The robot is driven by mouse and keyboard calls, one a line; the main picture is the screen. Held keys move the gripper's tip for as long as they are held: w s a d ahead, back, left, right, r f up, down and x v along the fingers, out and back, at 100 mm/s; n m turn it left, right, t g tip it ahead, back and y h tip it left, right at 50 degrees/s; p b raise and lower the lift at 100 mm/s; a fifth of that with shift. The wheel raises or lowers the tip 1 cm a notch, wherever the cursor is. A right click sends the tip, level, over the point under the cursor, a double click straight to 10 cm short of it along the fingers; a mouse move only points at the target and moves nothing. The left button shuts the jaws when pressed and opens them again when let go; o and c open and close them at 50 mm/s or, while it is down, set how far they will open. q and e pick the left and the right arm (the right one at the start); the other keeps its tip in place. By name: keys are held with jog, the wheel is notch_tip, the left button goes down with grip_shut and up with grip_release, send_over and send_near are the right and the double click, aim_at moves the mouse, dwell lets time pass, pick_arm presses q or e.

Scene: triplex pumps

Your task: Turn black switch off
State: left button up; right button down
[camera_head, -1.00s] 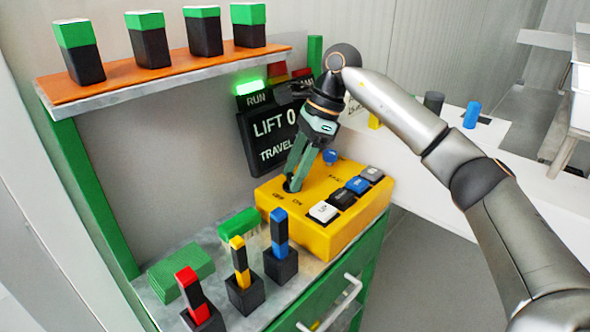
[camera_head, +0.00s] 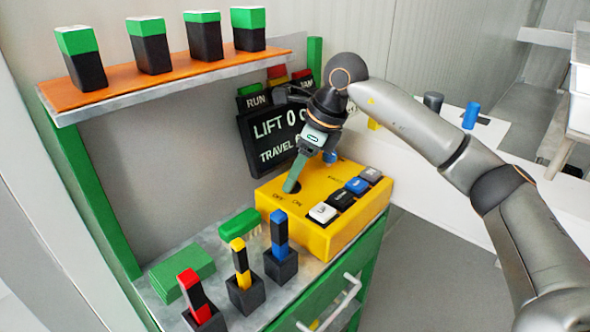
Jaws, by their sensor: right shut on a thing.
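A yellow control box (camera_head: 345,215) sits on the bench, with a dark round switch recess and the letters OFF and ON at its left end. My right gripper (camera_head: 291,184) points down into that recess, its green fingers close together on the black switch. The fingers hide most of the switch, so its exact tilt cannot be told. The display panel (camera_head: 262,128) behind shows RUN, LIFT 0 and TRAVEL. Its green RUN lamp (camera_head: 250,89) is dark. My left gripper is not in view.
White, black, blue and grey buttons (camera_head: 357,186) line the box's right side. Red, yellow and blue-topped levers (camera_head: 279,229) stand in black blocks in front. Green-topped blocks (camera_head: 204,36) stand on the orange shelf (camera_head: 100,92). A blue knob lies partly behind the gripper.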

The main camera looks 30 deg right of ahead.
jog(key=m, duration=0.2)
jog(key=m+t+h, duration=0.1)
jog(key=m, duration=0.2)
jog(key=shift+s+a+h, duration=0.1)
jog(key=shift+h, duration=0.2)
jog(key=shift+m, duration=0.3)
jog(key=c, duration=0.6)
grip_release()
jog(key=shift+r, duration=0.1)
